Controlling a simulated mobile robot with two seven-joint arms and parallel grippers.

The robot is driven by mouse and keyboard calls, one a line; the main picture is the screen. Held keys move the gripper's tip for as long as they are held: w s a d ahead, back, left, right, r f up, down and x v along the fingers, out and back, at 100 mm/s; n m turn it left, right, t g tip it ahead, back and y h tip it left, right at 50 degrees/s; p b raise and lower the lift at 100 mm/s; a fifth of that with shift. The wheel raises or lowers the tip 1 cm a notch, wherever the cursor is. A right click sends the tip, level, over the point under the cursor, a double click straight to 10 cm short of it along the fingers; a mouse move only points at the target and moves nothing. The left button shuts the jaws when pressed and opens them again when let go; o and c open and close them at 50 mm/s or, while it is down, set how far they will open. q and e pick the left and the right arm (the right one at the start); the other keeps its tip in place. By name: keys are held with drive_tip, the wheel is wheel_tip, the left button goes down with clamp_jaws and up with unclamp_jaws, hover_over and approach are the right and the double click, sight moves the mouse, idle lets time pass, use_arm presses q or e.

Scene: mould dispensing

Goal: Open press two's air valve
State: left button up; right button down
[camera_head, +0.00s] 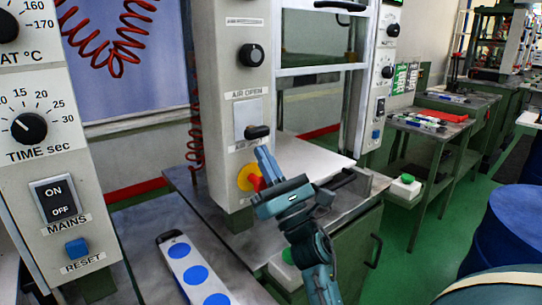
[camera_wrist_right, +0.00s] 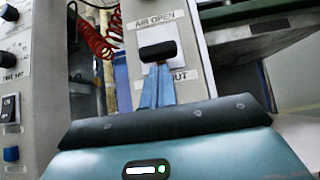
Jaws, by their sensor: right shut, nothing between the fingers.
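Press two's air valve is a black lever (camera_head: 258,132) on a pale plate on the grey press column. It sits at the lower end of the plate, below the AIR OPEN label (camera_head: 247,93) and by the lower label, partly hidden by my gripper. My right gripper (camera_head: 264,152) is shut and empty, fingertips pointing up just below the lever. In the right wrist view the lever (camera_wrist_right: 157,51) shows right above the closed fingertips (camera_wrist_right: 157,70). I cannot tell whether they touch. My left gripper is not in view.
A red-and-yellow button (camera_head: 248,179) is on the column just left of my right gripper. A black knob (camera_head: 251,55) is above the valve. A nearer control panel (camera_head: 50,180) stands at left. A tray with blue discs (camera_head: 190,265) lies on the bench. Blue drums (camera_head: 505,230) stand at right.

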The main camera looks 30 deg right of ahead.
sight(263, 132)
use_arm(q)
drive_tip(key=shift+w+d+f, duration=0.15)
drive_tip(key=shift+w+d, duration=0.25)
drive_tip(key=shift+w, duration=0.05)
use_arm(e)
drive_tip(key=shift+w+r, duration=0.4)
drive_tip(key=shift+a, duration=0.1)
drive_tip(key=shift+r+p, duration=0.4)
drive_tip(key=shift+p, duration=0.1)
wheel_tip(263, 132, up, 4)
drive_tip(key=p, duration=0.2)
drive_tip(key=shift+p, duration=0.3)
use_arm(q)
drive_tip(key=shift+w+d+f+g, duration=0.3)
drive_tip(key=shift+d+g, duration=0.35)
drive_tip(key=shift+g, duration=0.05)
